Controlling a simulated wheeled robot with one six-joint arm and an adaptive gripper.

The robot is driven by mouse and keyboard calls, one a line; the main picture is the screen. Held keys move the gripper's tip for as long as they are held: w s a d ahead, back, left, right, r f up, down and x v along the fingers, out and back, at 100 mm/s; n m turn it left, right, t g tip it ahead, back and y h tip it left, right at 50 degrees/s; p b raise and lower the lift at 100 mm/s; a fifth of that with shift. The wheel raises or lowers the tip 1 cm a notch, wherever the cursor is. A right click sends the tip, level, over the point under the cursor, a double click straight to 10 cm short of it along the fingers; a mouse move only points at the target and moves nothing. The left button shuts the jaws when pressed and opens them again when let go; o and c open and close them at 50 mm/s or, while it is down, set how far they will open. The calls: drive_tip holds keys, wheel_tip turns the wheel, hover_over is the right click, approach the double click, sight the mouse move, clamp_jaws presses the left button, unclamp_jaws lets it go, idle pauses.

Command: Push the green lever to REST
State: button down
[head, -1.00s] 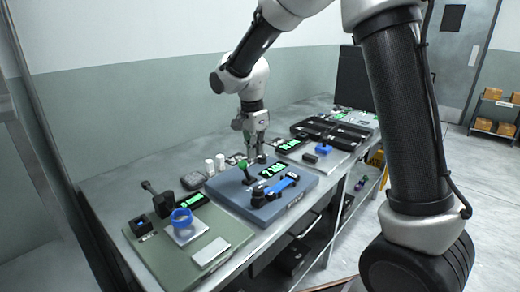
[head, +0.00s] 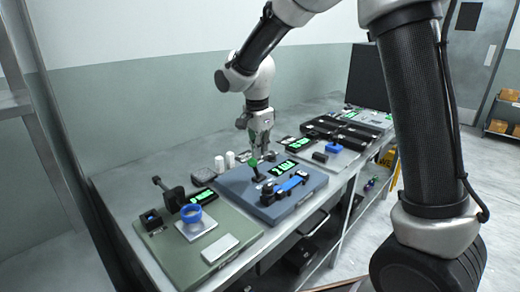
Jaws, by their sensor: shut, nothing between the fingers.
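The green lever (head: 254,164) stands on the blue panel (head: 239,192) in the middle of the bench. It has a green knob on a short stem that leans a little to the left in the picture. My gripper (head: 264,157) points down over the back of the panel, just behind and to the right of the knob. Its fingers are shut and empty. I cannot tell whether they touch the lever. A green-lit display (head: 284,168) sits right of the lever; its text is too small to read, and no REST mark is legible.
A blue-topped black fixture (head: 287,187) is at the panel's front. A green panel (head: 165,243) with a blue ring (head: 191,213) and a black lever (head: 168,192) lies to the left. White cylinders (head: 229,159) stand behind. Black trays (head: 350,135) lie farther right.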

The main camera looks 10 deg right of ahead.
wheel_tip(320, 180, up, 12)
drive_tip(key=s, duration=0.1)
drive_tip(key=shift+d+f, duration=0.2)
drive_tip(key=shift+d, duration=0.1)
idle(0.3)
